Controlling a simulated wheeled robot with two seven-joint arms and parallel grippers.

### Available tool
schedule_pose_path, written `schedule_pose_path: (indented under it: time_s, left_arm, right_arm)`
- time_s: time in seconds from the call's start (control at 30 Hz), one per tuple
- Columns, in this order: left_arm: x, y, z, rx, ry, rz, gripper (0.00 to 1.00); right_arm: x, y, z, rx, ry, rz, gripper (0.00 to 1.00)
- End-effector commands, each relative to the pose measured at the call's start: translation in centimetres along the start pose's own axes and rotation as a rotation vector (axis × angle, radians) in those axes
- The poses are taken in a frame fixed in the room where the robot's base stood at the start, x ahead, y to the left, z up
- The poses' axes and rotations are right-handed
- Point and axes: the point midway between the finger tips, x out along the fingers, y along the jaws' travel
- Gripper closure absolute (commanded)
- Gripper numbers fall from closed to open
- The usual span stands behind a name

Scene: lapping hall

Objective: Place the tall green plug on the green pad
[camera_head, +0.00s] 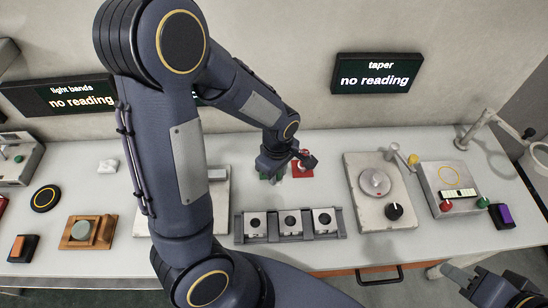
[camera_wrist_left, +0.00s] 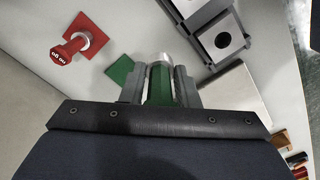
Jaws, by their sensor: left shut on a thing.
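My left gripper (camera_wrist_left: 160,88) is shut on the tall green plug (camera_wrist_left: 160,85), which has a silvery end. The green pad (camera_wrist_left: 120,70) lies on the bench just left of the plug in the left wrist view, partly hidden by a finger. I cannot tell how high the plug is above the bench. In the head view my left gripper (camera_head: 276,168) is over the back of the bench, with a little green showing around it. My right gripper (camera_head: 462,276) is at the lower right, away from the pad; its jaws are unclear.
A red plug (camera_wrist_left: 68,50) stands on a red pad (camera_wrist_left: 92,29) beside the green pad. A grey rack (camera_head: 240,226) with several square white blocks is in front. A plate with a round disc (camera_head: 374,183) stands to the right. My left arm hides part of the bench.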

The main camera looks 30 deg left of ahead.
Motion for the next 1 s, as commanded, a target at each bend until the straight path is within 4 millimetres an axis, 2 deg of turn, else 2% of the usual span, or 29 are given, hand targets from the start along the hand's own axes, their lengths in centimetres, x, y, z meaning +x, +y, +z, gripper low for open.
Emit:
schedule_pose_path:
  time_s: [0.03, 0.2, 0.27, 0.3, 0.4, 0.5, 0.77, 0.9, 1.0]
  left_arm:
    - [1.1, 0.8, -1.1, -0.008, 0.0, -0.002, 1.0]
    - [2.9, 3.3, -4.6, -0.007, 0.0, -0.002, 1.0]
    - [3.6, 4.2, -5.8, -0.006, 0.0, -0.001, 1.0]
    - [4.8, 4.5, -6.2, -0.003, -0.001, -0.003, 1.0]
    - [6.5, 5.4, -7.4, -0.002, -0.001, -0.002, 1.0]
    - [7.6, 6.1, -8.2, 0.0, -0.001, -0.001, 1.0]
    - [8.9, 6.8, -9.2, 0.002, 0.0, -0.002, 1.0]
    - [11.3, 7.0, -9.4, 0.004, -0.001, -0.001, 1.0]
    - [12.3, 7.0, -9.4, 0.002, -0.001, -0.001, 1.0]
  right_arm:
    - [0.6, 0.3, 0.3, 0.0, 0.0, 0.0, 0.64]
    - [1.3, 0.6, 0.7, 0.0, 0.0, 0.0, 0.64]
    - [1.5, 0.7, 0.8, 0.0, 0.0, 0.0, 0.64]
    - [2.3, 1.0, 1.1, 0.0, 0.0, 0.0, 0.64]
    - [3.1, 1.4, 1.6, 0.0, -0.001, 0.0, 0.64]
    - [3.5, 1.6, 1.8, 0.0, 0.0, 0.0, 0.64]
    - [4.0, 1.8, 2.0, 0.0, 0.0, 0.0, 0.64]
    - [5.3, 2.4, 2.7, 0.0, 0.0, 0.0, 0.64]
    - [5.8, 2.6, 2.9, 0.0, 0.0, 0.0, 0.64]
